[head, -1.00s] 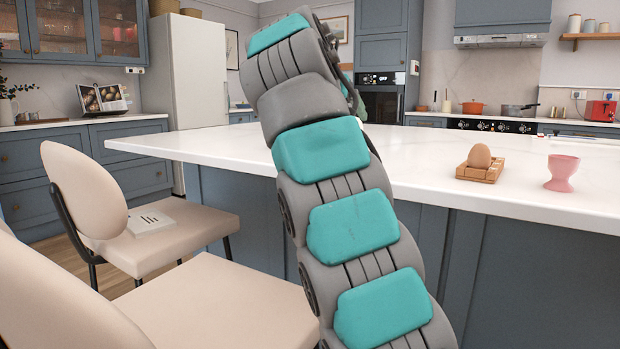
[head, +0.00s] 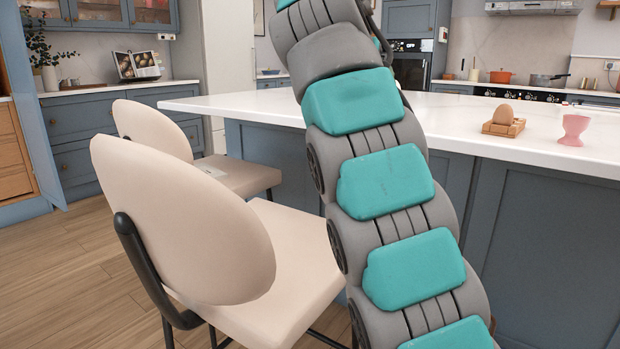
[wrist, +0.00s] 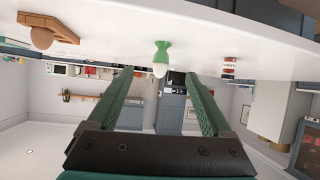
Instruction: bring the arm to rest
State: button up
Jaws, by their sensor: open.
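My gripper (wrist: 158,76) shows in the wrist view, its two green fingers spread apart with nothing held between them. That view is upside down. My arm (head: 385,190), grey with teal pads, rises through the middle of the head view, and its upper end leaves the top of the frame. The gripper itself is not in the head view. Beyond the fingers in the wrist view, a green egg cup (wrist: 162,49) with a pale egg (wrist: 160,71) stands on the white counter.
A white-topped island (head: 450,125) carries a wooden holder (head: 503,128) with a brown egg (head: 503,113) and a pink egg cup (head: 574,131). Beige chairs (head: 185,215) stand left of my arm. Wooden floor (head: 70,270) is open at the left.

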jog(key=s+d+f+n+g+y+p, duration=0.1)
jog(key=s+d+f+n+g, duration=0.2)
jog(key=s+f, duration=0.65)
jog(key=s+d+f+g+y+p, duration=0.15)
jog(key=s+d+f+g, duration=0.3)
jog(key=s+f, duration=0.5)
jog(key=s+a+f+n+g+y+p, duration=0.1)
jog(key=s+a+f+g, duration=0.1)
jog(key=s+f, duration=0.9)
jog(key=s+a+f+n+g+y+p, duration=0.1)
jog(key=s+a+f+g+y, duration=0.1)
jog(key=s+f, duration=1)
jog(key=s+g, duration=0.1)
jog(key=s, duration=0.5)
jog(key=shift+s+a, duration=0.15)
jog(key=shift+a, duration=0.2)
